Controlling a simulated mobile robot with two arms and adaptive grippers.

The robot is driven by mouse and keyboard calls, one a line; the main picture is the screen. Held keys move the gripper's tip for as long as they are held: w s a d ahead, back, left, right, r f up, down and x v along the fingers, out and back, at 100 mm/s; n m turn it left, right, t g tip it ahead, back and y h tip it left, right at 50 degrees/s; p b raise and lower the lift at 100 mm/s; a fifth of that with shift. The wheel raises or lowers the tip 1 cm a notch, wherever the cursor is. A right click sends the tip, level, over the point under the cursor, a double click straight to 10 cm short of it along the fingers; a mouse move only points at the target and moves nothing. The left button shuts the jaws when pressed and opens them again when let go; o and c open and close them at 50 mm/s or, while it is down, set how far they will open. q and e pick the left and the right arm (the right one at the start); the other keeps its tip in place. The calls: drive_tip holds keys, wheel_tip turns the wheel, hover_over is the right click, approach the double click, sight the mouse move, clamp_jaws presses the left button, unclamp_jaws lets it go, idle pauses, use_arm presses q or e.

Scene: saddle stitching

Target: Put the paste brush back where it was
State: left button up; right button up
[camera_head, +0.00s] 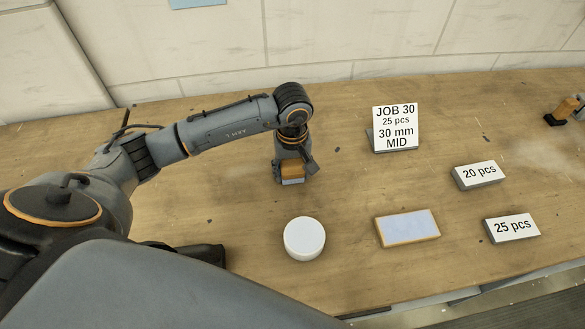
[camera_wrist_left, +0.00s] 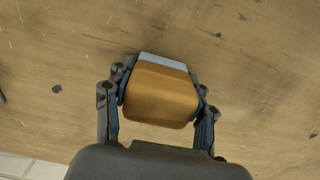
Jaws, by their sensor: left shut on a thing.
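The paste brush (camera_head: 292,170) is a wooden, orange-brown block with a pale grey lower edge. My left gripper (camera_head: 294,161) points down at the middle of the table and is shut on it. In the left wrist view the brush (camera_wrist_left: 160,95) sits between the two fingers, with its pale edge (camera_wrist_left: 163,61) showing at the far side. I cannot tell whether that edge touches the table. My right gripper is not in view.
A white round pot (camera_head: 304,240) stands in front of the brush. A wood-framed pale pad (camera_head: 408,228) lies to its right. A black and orange object (camera_head: 564,109) is at the right edge.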

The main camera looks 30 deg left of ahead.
sight(292, 161)
use_arm(q)
drive_tip(key=shift+f, duration=0.25)
drive_tip(key=o, duration=1)
drive_tip(key=shift+r, duration=0.1)
drive_tip(key=shift+r, duration=0.5)
wheel_tip(292, 161, up, 10)
drive_tip(key=b, duration=0.3)
drive_tip(key=shift+r, duration=0.7)
